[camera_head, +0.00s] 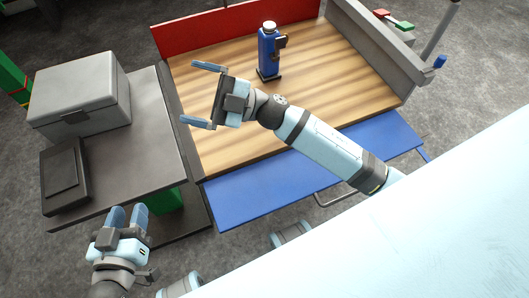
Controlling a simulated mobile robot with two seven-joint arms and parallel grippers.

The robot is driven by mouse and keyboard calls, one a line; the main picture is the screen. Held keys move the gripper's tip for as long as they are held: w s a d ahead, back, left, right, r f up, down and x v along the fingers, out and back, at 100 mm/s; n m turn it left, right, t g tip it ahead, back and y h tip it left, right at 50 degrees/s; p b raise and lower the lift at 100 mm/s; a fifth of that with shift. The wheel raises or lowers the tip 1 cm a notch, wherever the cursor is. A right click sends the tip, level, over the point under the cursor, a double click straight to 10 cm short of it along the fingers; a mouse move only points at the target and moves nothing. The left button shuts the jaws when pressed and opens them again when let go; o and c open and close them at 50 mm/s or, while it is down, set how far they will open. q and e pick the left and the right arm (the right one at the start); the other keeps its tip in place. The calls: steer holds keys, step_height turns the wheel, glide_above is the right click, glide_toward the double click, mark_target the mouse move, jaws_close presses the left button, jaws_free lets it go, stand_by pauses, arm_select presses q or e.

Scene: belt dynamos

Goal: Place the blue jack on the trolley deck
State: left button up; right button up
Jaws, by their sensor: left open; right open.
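The blue jack (268,52) stands upright on the wooden trolley deck (330,75), near the red back panel. It has a pale top, a dark side part and a dark base. My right gripper (203,94) is open and empty over the deck's left side, its fingers pointing left. It is apart from the jack, to its left and nearer to me. My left gripper (127,214) is at the lower left, open and empty, beside the front edge of the grey table.
A grey lidded box (80,100) and a flat black case (64,175) sit on the grey table (135,150) left of the trolley. A red panel (215,32), a grey side wall (378,40) and a lowered blue flap (250,195) border the deck. Much of the deck is clear.

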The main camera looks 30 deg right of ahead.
steer(key=s+d+f+m+t+h, duration=0.2)
steer(key=s+d+f+m+h, duration=0.2)
steer(key=m, duration=0.6)
steer(key=s+d+f+m+t+h, duration=0.3)
steer(key=s+f+m+h, duration=0.4)
steer(key=h, duration=0.4)
steer(key=s+d+m, duration=0.1)
steer(key=m, duration=0.1)
steer(key=shift+s+f+m, duration=0.15)
steer(key=shift+f+m, duration=0.25)
steer(key=shift+d+r, duration=0.1)
